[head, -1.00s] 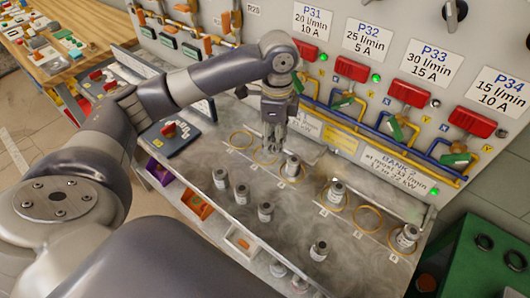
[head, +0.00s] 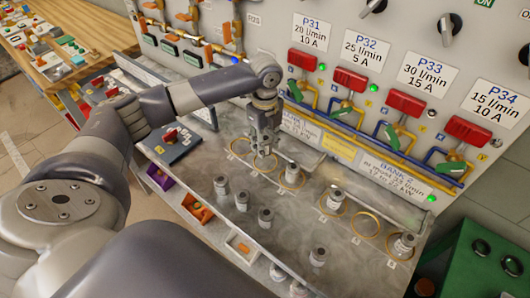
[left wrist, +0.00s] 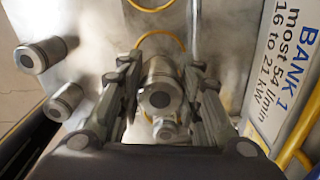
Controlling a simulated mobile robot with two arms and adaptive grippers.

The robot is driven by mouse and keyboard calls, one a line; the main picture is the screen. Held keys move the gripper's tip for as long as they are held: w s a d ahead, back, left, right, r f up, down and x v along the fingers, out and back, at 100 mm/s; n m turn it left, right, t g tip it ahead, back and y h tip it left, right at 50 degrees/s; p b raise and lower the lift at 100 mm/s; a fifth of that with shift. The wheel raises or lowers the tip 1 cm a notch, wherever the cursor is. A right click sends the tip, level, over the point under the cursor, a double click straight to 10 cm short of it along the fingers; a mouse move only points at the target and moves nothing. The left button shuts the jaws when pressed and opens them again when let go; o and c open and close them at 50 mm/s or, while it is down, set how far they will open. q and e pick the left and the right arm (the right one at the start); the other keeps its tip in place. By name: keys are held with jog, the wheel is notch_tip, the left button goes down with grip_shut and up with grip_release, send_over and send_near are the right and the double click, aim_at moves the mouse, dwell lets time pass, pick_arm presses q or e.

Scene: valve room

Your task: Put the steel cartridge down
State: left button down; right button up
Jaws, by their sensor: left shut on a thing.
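My left gripper (head: 265,142) points down over the bench, at the second brass ring from the left (head: 252,166). It is shut on a steel cartridge, seen end-on between the fingers in the left wrist view (left wrist: 160,88). In the head view the fingers largely hide the held cartridge, and I cannot tell whether it touches the bench. A yellow ring edge (left wrist: 165,38) shows behind it in the left wrist view. My right gripper is not in view.
Other cartridges stand in rings to the right (head: 291,173), (head: 334,199), (head: 403,244). Several loose ones stand nearer the front (head: 221,186), (head: 265,217), (head: 319,257). The leftmost ring (head: 232,149) looks empty. The panel with red-handled valves (head: 303,60) rises behind.

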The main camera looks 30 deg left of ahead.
aim_at(265, 162)
pick_arm(q)
notch_tip(265, 162, down, 4)
jog(key=shift+r+p, duration=0.1)
jog(key=shift+p, duration=0.3)
jog(key=shift+f, duration=0.5)
jog(key=c, duration=1.2)
grip_release()
jog(key=shift+f, duration=0.1)
jog(key=shift+o, duration=0.2)
notch_tip(265, 162, up, 12)
jog(key=shift+r+b, duration=0.15)
jog(key=shift+b, duration=1)
